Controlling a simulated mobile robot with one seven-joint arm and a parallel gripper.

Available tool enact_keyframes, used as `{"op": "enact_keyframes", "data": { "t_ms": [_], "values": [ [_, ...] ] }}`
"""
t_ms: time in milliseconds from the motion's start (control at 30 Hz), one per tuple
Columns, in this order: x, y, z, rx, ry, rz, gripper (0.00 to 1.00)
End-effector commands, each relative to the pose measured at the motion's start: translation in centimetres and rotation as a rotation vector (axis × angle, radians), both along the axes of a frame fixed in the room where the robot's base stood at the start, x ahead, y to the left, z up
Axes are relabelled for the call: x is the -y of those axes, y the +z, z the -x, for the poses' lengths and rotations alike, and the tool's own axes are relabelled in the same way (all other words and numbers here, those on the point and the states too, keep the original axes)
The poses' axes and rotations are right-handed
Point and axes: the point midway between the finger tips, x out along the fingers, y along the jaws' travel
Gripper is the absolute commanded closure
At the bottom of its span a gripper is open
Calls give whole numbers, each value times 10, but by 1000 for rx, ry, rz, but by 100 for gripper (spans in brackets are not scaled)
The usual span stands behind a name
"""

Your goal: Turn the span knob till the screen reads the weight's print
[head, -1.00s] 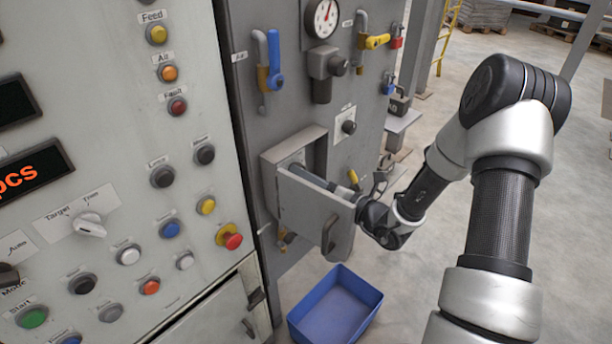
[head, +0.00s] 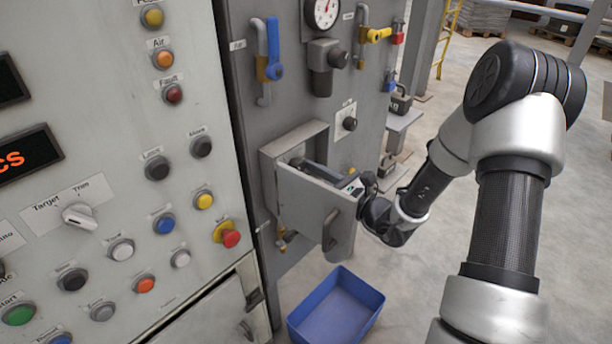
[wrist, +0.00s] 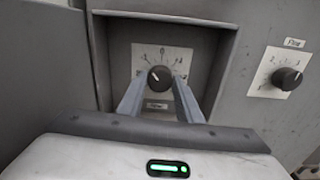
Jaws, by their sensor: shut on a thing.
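The span knob (wrist: 160,78) is a dark round knob on a pale scale plate inside an open recessed box. Its white pointer line tilts to the upper left. The label under it is too small to read. My gripper (wrist: 158,86) has a finger on each side of the knob and is shut on it. In the head view my gripper (head: 318,172) reaches into the box, and the open door hides part of it. The screen (head: 28,154) is cut by the left edge and shows only orange "cs". A dark block with a handle, seemingly the weight (head: 400,103), stands on a stand; its print is unreadable.
The box door (head: 316,208) stands open in front of my wrist. Another dark knob (wrist: 287,79) is on the panel to the right of the box. Valve levers and a gauge (head: 322,12) are above. A blue bin (head: 336,312) is on the floor below.

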Motion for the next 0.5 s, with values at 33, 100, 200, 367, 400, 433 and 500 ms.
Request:
{"op": "enact_keyframes", "data": {
  "t_ms": [33,100,200,367,400,433,500],
  "values": [
    [0,-2,0,22,0,23,91],
    [0,-2,0,53,0,54,91],
    [0,-2,0,87,1,88,91],
    [0,-1,0,126,1,127,91],
    [0,-1,0,133,1,133,91],
    [0,-1,0,136,1,137,91],
    [0,-1,0,143,1,144,91]
  ]
}}
